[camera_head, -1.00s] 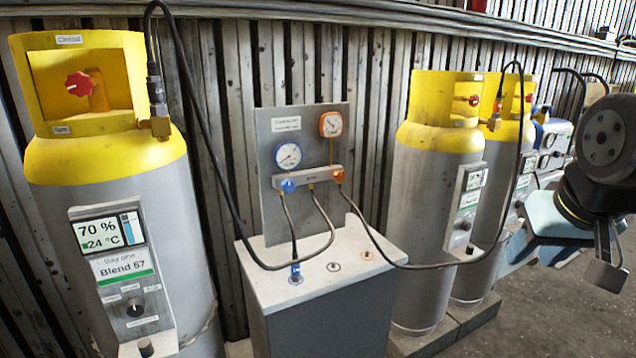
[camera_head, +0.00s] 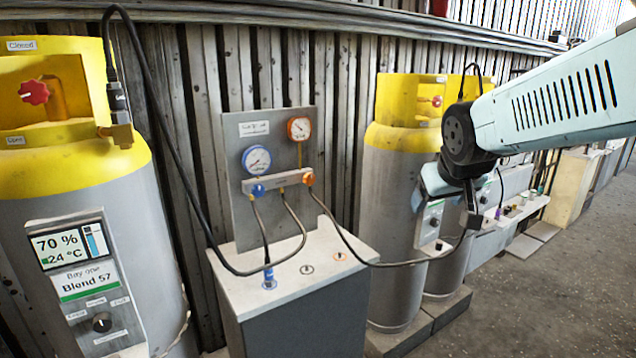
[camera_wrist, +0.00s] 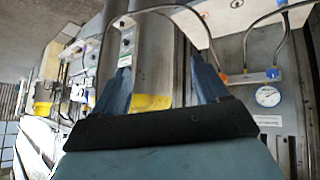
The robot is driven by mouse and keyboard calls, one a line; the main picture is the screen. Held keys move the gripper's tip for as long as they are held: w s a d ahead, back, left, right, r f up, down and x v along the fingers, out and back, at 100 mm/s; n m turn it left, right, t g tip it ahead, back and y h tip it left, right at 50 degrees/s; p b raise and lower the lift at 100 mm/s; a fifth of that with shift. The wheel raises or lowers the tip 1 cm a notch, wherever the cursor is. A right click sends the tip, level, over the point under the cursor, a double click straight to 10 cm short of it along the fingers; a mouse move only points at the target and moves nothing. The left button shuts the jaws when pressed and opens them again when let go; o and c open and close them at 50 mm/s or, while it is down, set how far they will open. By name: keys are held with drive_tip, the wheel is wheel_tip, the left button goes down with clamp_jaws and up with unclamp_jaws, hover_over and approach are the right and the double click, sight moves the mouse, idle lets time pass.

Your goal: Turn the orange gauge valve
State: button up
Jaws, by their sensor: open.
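The orange gauge valve (camera_head: 309,179) is a small knob at the right end of the grey manifold bar (camera_head: 278,182) on the gauge panel. A black hose runs down and right from it. In the wrist view, which is turned over, the orange valve (camera_wrist: 224,78) shows at the bar's end, just beyond one finger. My gripper (camera_head: 424,196) is to the right of the panel, in front of the yellow-topped cylinders and apart from the valve. In the wrist view my gripper (camera_wrist: 160,68) has its two blue fingers wide apart with nothing held between them.
A blue valve (camera_head: 258,190) and two gauges are on the same panel (camera_head: 235,205). Black hoses loop over the pedestal (camera_head: 300,262). A large cylinder (camera_head: 70,185) stands at left; two cylinders (camera_head: 392,230) stand behind my gripper.

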drive_tip(key=w+a+f+n+t, duration=0.2)
drive_tip(key=w, duration=0.8)
drive_tip(key=n+t+y, duration=0.5)
drive_tip(key=y, duration=0.6)
approach(311, 179)
drive_tip(key=x, duration=0.8)
drive_tip(key=shift+w+a, duration=0.15)
drive_tip(key=shift+w, duration=0.15)
